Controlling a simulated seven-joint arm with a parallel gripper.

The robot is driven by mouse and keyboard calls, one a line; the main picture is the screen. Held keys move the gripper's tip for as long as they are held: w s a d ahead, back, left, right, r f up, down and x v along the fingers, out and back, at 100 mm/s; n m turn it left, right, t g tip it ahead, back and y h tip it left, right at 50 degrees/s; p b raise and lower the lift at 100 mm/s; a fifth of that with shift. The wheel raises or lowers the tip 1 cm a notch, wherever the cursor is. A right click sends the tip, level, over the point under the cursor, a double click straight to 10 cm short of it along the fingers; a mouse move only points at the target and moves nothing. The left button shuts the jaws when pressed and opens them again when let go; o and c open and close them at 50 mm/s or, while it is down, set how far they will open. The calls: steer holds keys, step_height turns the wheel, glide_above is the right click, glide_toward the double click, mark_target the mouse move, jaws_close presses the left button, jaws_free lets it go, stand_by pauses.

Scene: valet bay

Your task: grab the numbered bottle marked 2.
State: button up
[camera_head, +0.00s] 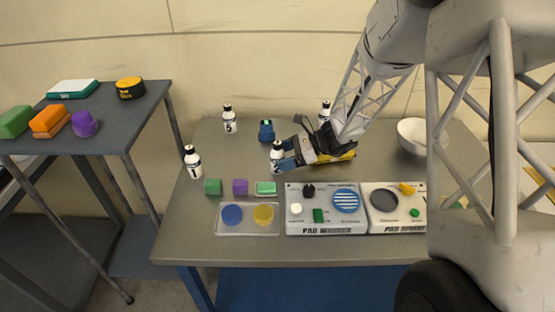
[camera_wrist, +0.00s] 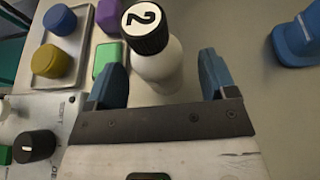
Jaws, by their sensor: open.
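In the wrist view my gripper (camera_wrist: 162,75) is open, with one blue finger on each side of the bottle's white body. A gap shows on both sides, wider on the right.
Other white bottles stand at the left (camera_head: 193,163), back (camera_head: 229,123) and behind my gripper (camera_head: 325,112). A blue object (camera_head: 266,131) is close behind. Green (camera_head: 213,187) and purple (camera_head: 240,187) blocks, a clear tray (camera_head: 247,229) and control panels (camera_head: 325,222) lie in front.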

mark_target(278, 143)
steer(key=shift+x, duration=1.1)
steer(key=c, duration=1.1)
steer(key=shift+r, duration=0.2)
steer(key=shift+r, duration=4.85)
